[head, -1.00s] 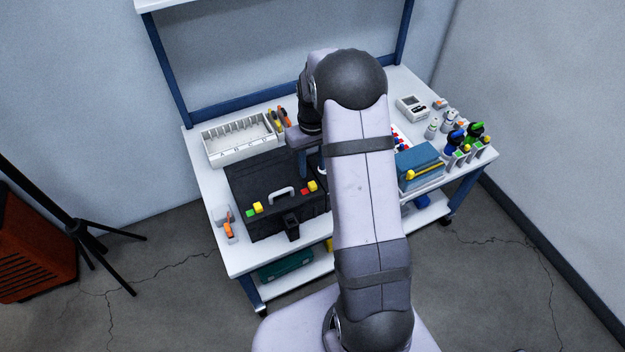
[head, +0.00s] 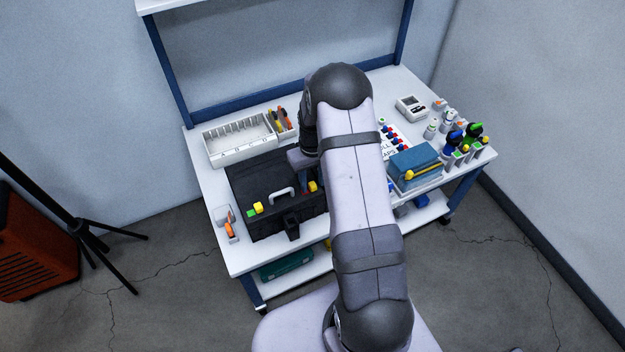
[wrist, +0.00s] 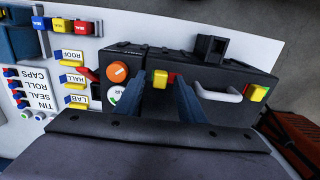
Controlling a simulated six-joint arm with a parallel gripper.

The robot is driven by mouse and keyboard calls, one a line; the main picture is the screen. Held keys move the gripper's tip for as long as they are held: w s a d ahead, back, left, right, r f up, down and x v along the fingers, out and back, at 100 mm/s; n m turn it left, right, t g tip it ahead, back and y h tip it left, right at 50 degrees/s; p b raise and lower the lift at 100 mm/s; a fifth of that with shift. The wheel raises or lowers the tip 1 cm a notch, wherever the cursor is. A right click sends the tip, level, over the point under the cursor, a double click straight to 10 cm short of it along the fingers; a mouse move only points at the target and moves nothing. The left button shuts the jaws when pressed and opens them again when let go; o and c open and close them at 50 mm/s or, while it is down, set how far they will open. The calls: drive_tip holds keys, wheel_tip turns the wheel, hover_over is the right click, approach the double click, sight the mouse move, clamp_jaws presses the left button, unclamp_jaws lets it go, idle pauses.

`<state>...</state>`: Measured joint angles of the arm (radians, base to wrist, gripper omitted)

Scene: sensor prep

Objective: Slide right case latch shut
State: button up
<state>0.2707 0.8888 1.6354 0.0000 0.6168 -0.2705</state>
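The black case (head: 268,180) lies closed on the bench, with a grey handle (head: 283,194) on its lid. Its right latch has a yellow tab (head: 312,186) beside a red patch; in the wrist view the yellow tab (wrist: 160,78) and red patch show near my fingertips. The left latch (head: 257,208) shows yellow and green in the head view. My gripper (wrist: 168,84) is open, its two blue fingers apart on either side of the right latch's yellow tab. Contact with the tab cannot be told. In the head view my arm partly hides the gripper.
A white divided tray (head: 238,140) stands behind the case. A blue box (head: 415,165) and bottles (head: 455,140) are at the right. The wrist view shows an orange round knob (wrist: 117,71) close to my fingers and a labelled board (wrist: 75,70) beside the case.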

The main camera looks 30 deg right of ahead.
clamp_jaws()
drive_tip(key=shift+a, duration=1.35)
unclamp_jaws()
drive_tip(key=shift+d, duration=0.1)
